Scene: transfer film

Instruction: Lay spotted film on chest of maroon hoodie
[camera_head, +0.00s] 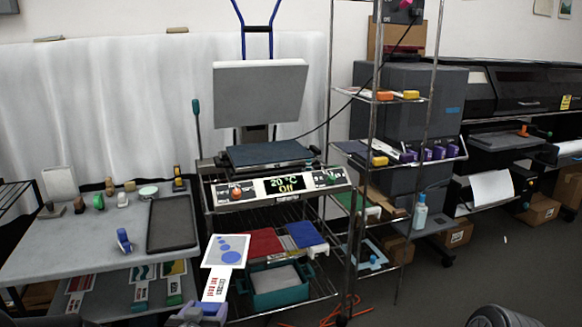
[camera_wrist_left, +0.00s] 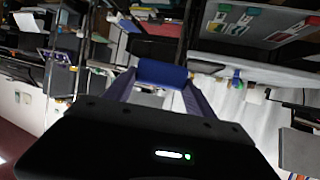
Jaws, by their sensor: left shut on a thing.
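The spotted film (camera_head: 226,251) is a pale sheet with several blue round spots, on a white labelled strip (camera_head: 215,287) with a blue grip end. My left gripper (camera_head: 205,311) is shut on that blue grip end (camera_wrist_left: 162,73) and holds the film up at the bottom of the head view, in front of the rack. A dark red flat piece (camera_head: 250,244), perhaps the maroon hoodie folded, lies on the rack shelf under the heat press, partly behind the film; its chest cannot be made out. My right gripper does not show.
The heat press (camera_head: 265,155) has its grey upper plate raised; its panel reads 20 °C, Off. A blue piece (camera_head: 305,235) and a teal bin (camera_head: 278,290) sit on the rack below. A table (camera_head: 50,262) with tools and a dark tray (camera_head: 172,223) stands left. A wire shelf post stands right.

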